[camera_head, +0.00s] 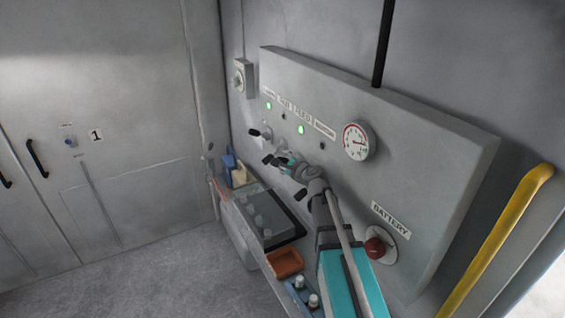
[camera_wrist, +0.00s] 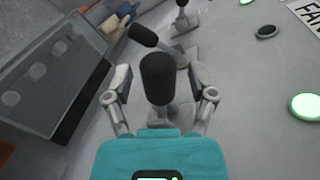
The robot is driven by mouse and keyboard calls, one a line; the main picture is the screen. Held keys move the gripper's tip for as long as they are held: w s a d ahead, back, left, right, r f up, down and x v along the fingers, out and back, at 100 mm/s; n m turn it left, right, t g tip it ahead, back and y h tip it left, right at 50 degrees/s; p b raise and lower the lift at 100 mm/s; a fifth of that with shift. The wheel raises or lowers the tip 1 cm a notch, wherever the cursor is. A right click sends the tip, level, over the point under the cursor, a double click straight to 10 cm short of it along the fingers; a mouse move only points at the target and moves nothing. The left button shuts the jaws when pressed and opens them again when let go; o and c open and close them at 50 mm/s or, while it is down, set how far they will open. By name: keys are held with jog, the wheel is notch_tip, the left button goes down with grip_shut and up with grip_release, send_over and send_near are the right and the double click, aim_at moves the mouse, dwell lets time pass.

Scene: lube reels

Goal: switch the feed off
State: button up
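The grey panel (camera_head: 400,165) on the wall has a row of labels, and one of them appears to read FEED (camera_head: 303,115). Below it a green lamp (camera_head: 302,129) is lit; a lit green lamp also shows in the wrist view (camera_wrist: 308,105). My gripper (camera_head: 283,159) is at the row of black-knobbed levers. In the wrist view my gripper (camera_wrist: 160,88) is open, with one finger on each side of a lever with a black knob (camera_wrist: 157,76). Gaps show between fingers and knob. This lever appears to be the one for the green lamp; its base is partly hidden.
A neighbouring lever (camera_wrist: 145,36) stands close beyond the fingers, and another (camera_wrist: 182,4) lies farther up. A dial gauge (camera_head: 357,141) and a red battery knob (camera_head: 376,248) are on the panel. An orange tray (camera_head: 285,263) and a grey case (camera_head: 262,215) sit on the shelf below.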

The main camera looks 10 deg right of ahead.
grip_shut()
jog(key=shift+d, duration=0.1)
